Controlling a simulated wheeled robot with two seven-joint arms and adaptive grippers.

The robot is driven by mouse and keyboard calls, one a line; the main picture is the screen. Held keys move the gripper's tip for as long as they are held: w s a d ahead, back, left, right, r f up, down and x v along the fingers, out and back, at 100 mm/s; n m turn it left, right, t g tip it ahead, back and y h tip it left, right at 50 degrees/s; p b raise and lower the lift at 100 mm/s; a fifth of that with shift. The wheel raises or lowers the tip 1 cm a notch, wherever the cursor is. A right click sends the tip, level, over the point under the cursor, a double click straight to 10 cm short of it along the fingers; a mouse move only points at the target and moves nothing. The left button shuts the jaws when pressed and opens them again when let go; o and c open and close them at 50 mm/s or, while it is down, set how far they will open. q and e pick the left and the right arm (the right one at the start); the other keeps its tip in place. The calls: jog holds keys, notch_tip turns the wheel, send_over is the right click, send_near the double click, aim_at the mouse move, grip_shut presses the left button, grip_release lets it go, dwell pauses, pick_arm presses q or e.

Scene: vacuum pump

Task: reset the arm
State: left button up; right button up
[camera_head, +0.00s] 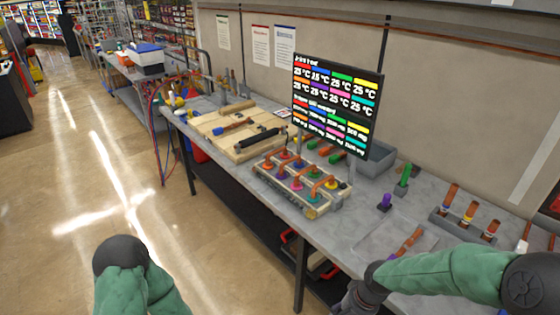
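My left arm (128,278) shows only as a green-sleeved link with a dark joint cap at the bottom left, over the floor. Its gripper is out of view. My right arm (440,275) reaches in from the right above the front of the table. Its dark gripper (356,300) is at the bottom edge, partly cut off, by the table's front edge. Its fingers do not show clearly, so I cannot tell whether it is open or shut. I see nothing held in it.
A grey workbench (350,225) runs along the wall. It bears a wooden board (215,121), a beige rack of coloured fittings (285,195), a grey bin (378,163) and a holder with copper tubes (440,222). A black display (335,105) stands behind. The floor (90,190) at left is clear.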

jog(key=s+a+f+n, duration=0.1)
jog(key=s+a+f, duration=0.1)
jog(key=f, duration=0.4)
jog(key=s+a+f+n+y, duration=0.1)
jog(key=s+a+f, duration=0.2)
jog(key=f, duration=0.3)
jog(key=s+a+f+n, duration=0.1)
jog(key=s+a+f, duration=0.2)
jog(key=s+f, duration=0.2)
jog(key=shift+f+n, duration=0.3)
jog(key=shift+f, duration=0.65)
jog(key=shift+s+a, duration=0.1)
